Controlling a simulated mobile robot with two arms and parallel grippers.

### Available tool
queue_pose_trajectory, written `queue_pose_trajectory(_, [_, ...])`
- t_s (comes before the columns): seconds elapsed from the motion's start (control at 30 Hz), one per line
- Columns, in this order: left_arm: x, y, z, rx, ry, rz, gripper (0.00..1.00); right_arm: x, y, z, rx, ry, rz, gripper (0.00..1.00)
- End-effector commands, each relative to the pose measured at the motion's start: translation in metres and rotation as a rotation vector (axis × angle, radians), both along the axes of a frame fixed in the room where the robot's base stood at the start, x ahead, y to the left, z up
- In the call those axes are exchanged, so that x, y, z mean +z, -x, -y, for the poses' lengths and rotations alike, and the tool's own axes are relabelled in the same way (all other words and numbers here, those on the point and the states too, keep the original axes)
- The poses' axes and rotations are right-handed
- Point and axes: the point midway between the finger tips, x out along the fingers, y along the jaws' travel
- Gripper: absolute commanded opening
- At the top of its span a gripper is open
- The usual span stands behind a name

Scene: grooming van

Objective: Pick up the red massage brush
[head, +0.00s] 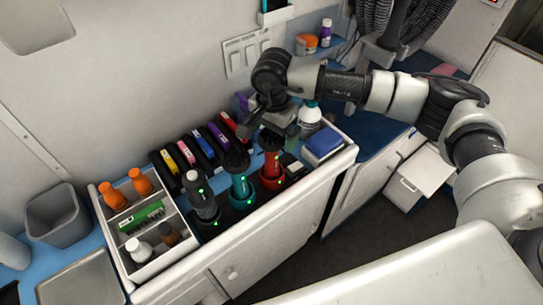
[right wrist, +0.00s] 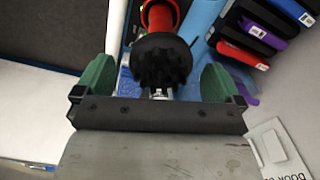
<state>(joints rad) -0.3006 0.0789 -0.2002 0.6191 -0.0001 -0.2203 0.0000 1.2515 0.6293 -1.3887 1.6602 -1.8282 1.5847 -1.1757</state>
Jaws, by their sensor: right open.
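The red massage brush (head: 270,169) stands upright in the black charging row on the white cabinet top, with a green light at its base. Its black bristled head faces up. In the right wrist view, the black head and red handle (right wrist: 161,16) show between the green fingers. My right gripper (head: 277,130) is just above and beside the brush's head, and it is open. In the right wrist view, the gripper (right wrist: 157,82) has a finger on each side of the head, with gaps visible. My left gripper is not in view.
A teal brush (head: 240,186) and a dark grey device (head: 201,199) stand left of the red brush. Several coloured cases line the back. A blue-topped box (head: 323,146) and a white bottle (head: 310,117) are close to the right. A white compartment tray (head: 145,262) is at left.

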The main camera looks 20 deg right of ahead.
Motion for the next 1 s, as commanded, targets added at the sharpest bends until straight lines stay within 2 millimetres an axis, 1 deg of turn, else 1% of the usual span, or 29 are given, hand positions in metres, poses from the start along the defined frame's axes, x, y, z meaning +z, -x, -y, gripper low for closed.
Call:
queue_pose_trajectory(0.03, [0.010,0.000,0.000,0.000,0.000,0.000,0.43,-0.004,0.000,0.000,-0.001,0.000,-0.006,0.98])
queue_pose_trajectory(0.1, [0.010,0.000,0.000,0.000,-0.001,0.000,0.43,-0.015,0.000,0.000,-0.001,0.001,-0.004,0.98])
queue_pose_trajectory(0.2, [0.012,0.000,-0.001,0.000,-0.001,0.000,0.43,-0.024,0.000,0.000,0.000,-0.001,-0.002,0.98])
queue_pose_trajectory(0.47, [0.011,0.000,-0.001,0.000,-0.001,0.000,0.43,-0.028,-0.001,0.000,0.001,-0.001,0.000,0.98])
queue_pose_trajectory(0.9, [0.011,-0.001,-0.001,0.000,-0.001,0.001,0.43,-0.027,-0.001,0.000,0.000,-0.001,0.000,0.31])
queue_pose_trajectory(1.0, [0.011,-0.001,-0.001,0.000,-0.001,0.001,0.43,-0.027,-0.001,0.000,0.000,-0.001,0.000,0.17])
